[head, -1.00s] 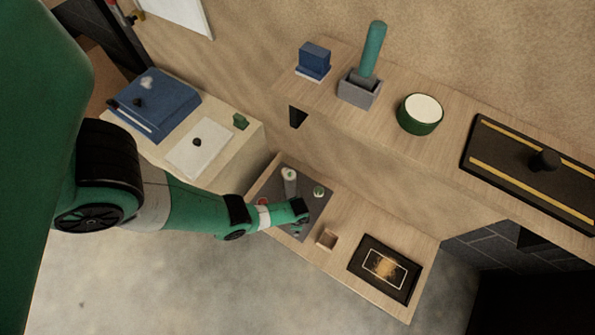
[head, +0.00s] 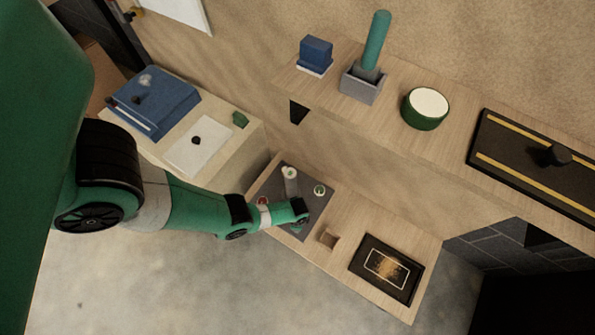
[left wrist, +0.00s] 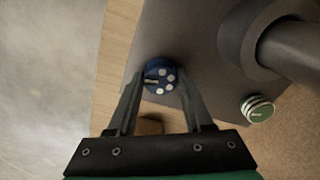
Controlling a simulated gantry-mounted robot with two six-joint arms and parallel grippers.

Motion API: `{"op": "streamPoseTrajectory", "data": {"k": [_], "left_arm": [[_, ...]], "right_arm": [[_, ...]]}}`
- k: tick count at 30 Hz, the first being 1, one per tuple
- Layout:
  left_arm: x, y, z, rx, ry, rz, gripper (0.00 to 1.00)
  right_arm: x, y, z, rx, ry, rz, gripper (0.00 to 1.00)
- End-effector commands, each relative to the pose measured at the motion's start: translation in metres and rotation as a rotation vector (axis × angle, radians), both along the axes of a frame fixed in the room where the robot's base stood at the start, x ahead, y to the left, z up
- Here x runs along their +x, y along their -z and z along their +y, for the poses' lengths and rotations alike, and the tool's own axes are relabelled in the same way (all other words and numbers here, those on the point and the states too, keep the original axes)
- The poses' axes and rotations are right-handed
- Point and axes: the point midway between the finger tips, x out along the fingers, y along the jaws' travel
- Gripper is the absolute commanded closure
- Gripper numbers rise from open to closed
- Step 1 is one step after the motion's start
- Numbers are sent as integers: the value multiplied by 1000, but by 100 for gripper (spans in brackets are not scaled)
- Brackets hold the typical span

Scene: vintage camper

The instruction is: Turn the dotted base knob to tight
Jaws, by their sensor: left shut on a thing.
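The dotted base knob (left wrist: 158,76) is a small round blue knob with several white dots and a pale bar on its top. It sits on a dark grey plate (left wrist: 190,35), near the plate's edge. My left gripper (left wrist: 160,84) reaches to it with one finger on each side, shut on it. In the head view my left gripper (head: 300,214) is over the front part of the same plate (head: 312,213), and my wrist hides the blue knob there. My right gripper is not in view.
A small wooden box (head: 328,238) and a black framed panel (head: 386,270) lie to the right on the counter.

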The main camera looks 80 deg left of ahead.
Motion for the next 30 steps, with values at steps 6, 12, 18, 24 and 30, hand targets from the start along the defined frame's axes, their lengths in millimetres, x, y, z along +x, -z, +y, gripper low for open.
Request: {"op": "streamPoseTrajectory", "data": {"k": [6,12,18,24,30], "left_arm": [[-1,1,0,0,123,1,100],[-1,1,0,1,126,2,100],[-1,1,0,1,125,2,19],[-1,0,0,0,124,1,19],[-1,-12,0,0,124,1,19]], "right_arm": [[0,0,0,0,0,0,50],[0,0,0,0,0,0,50],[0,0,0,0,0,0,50],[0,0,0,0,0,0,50],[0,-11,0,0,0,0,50]]}}
